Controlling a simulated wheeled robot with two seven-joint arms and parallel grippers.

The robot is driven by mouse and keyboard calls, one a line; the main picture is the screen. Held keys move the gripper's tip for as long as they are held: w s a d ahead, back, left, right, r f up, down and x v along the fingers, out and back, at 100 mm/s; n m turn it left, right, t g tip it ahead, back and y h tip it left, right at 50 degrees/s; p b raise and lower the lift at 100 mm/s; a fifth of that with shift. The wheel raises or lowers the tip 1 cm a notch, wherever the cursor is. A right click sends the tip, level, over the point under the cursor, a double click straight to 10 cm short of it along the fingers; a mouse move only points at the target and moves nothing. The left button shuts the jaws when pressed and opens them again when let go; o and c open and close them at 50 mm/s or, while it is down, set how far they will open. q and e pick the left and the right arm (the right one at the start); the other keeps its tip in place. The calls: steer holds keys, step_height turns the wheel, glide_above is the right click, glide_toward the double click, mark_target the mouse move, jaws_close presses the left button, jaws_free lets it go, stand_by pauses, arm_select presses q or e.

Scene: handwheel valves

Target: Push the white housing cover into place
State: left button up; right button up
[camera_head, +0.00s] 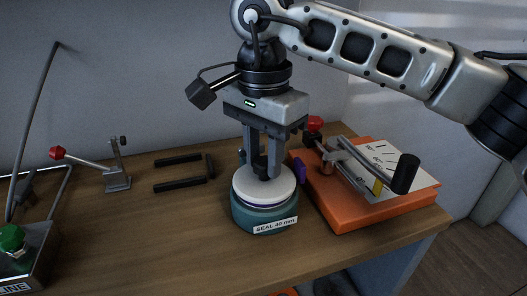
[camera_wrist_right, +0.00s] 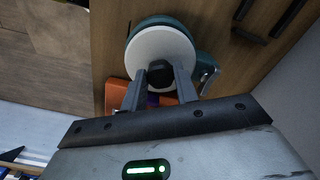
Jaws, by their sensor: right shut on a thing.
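The white housing cover (camera_head: 263,184) sits on top of the teal round housing labelled "SEAL 40 mm" (camera_head: 262,215). A thin dark purple line shows between the cover and the housing in the head view. My right gripper (camera_head: 264,174) points down from above, shut on the black knob at the cover's centre. In the right wrist view the white cover (camera_wrist_right: 160,50) shows as a disc with the black knob (camera_wrist_right: 160,74) between the two fingers. I cannot tell whether the cover is fully seated. My left gripper is not in view.
An orange base (camera_head: 345,215) with a plate and a black-handled lever stands close on the right. A purple piece (camera_head: 299,170) is beside the housing. A grey red-knobbed lever stand (camera_head: 117,180) and a black bracket (camera_head: 183,172) lie left. A green-knobbed box (camera_head: 14,245) is front left. The front middle table is clear.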

steer(key=shift+f, duration=0.35)
stand_by(0.4)
steer(key=o, duration=1.2)
steer(key=shift+c, duration=0.2)
steer(key=shift+r+p, duration=1.7)
steer(key=shift+r, duration=0.85)
